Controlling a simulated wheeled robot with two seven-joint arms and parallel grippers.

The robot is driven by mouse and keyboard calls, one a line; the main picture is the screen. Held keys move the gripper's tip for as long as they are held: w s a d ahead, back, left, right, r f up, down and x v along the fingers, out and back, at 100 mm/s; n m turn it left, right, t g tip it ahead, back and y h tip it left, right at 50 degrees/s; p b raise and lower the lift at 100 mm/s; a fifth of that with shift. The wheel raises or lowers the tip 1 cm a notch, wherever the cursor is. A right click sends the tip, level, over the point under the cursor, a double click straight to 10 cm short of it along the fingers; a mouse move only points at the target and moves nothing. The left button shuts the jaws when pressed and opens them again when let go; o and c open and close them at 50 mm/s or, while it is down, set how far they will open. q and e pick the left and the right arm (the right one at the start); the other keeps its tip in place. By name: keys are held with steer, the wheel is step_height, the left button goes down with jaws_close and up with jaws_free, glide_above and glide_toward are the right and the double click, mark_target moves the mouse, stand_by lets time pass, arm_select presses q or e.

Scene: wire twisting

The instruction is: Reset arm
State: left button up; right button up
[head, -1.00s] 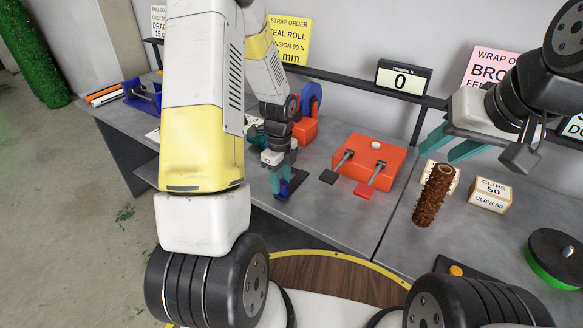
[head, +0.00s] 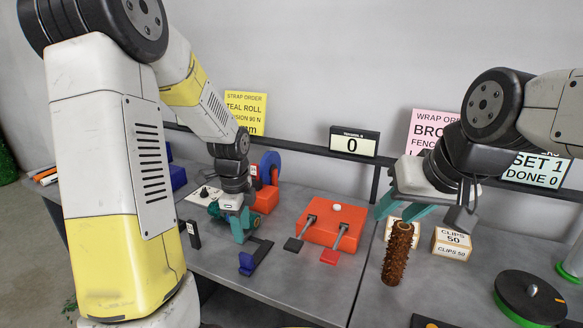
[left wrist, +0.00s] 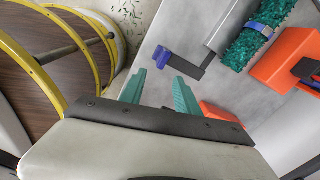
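My left gripper (head: 238,226) hangs above the grey bench, with its teal fingers just behind a blue clamp piece (head: 247,263) on a dark bracket. In the left wrist view the left fingers (left wrist: 158,92) are apart with nothing between them, and the blue piece (left wrist: 163,58) lies beyond their tips. A teal fuzzy roll with a blue strap (left wrist: 252,42) lies farther off there. My right gripper (head: 402,207) is above the bench at right, near a brown bristly upright roll (head: 397,256); its teal fingers look apart and empty.
An orange-red box with two levers (head: 334,223) sits mid-bench, below a display reading 0 (head: 354,145). A clips box (head: 451,244) and a green-rimmed turntable (head: 530,298) are at right. A blue reel on a red stand (head: 268,180) is behind my left gripper.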

arm_select(q)
steer(key=s+d+r+n+t+h, duration=0.1)
steer(key=s+d+r+n+t, duration=0.1)
steer(key=s+r+n, duration=0.6)
steer(key=s+d+r+n+t+h, duration=0.1)
steer(key=s+d+r+n+t, duration=0.1)
steer(key=s+r+n, duration=0.7)
steer(key=shift+r+n+t, duration=0.7)
steer(key=shift+r, duration=0.2)
steer(key=shift+d, duration=0.1)
stand_by(1.0)
